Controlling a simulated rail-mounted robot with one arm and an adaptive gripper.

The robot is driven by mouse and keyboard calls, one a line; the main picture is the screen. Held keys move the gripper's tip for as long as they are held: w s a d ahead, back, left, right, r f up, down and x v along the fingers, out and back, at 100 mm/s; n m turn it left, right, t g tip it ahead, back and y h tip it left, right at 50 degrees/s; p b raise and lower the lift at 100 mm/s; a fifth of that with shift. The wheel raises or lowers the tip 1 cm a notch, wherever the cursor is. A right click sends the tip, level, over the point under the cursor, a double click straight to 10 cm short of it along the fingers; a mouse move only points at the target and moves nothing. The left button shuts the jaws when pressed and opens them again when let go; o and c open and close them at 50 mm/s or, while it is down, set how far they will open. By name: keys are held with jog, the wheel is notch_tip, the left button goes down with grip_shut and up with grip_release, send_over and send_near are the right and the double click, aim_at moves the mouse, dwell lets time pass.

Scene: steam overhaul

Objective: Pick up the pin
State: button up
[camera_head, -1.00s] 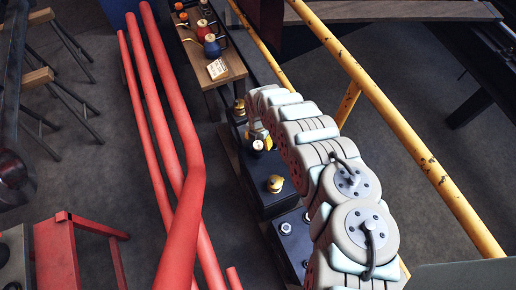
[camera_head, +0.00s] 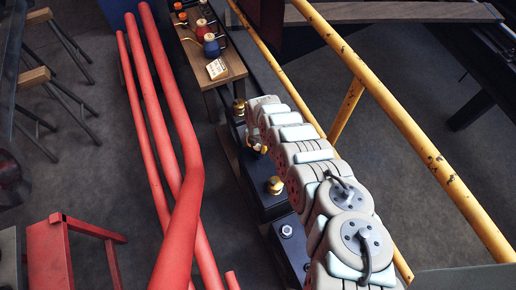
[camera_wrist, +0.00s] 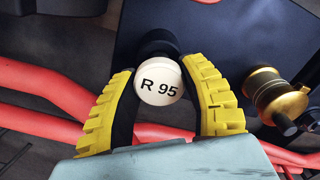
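The pin (camera_wrist: 159,80) has a round cream head marked "R 95" in black. In the wrist view it sits between the two yellow, ribbed fingers of my gripper (camera_wrist: 160,68). The fingers are open around the head, one on each side, with narrow gaps; whether either touches it is hard to tell. A dark round part shows just behind the head, against a dark plate (camera_wrist: 225,35). In the head view my gripper (camera_head: 257,141) is small, low over the row of black boxes between two brass fittings. My arm hides much of that spot.
A brass fitting (camera_wrist: 277,97) stands close to the right finger. Red pipes (camera_head: 185,190) run left of the boxes, and a yellow railing (camera_head: 400,115) runs right of my arm. A wooden bench (camera_head: 222,72) with several kettle-like items stands beyond.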

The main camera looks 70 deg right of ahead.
jog(key=c, duration=0.5)
jog(key=shift+o, duration=0.2)
jog(key=shift+r, duration=0.1)
notch_tip(320, 180, up, 8)
jog(key=p, duration=0.4)
jog(key=shift+r, duration=0.15)
jog(key=shift+r+p, duration=0.4)
jog(key=shift+r, duration=0.45)
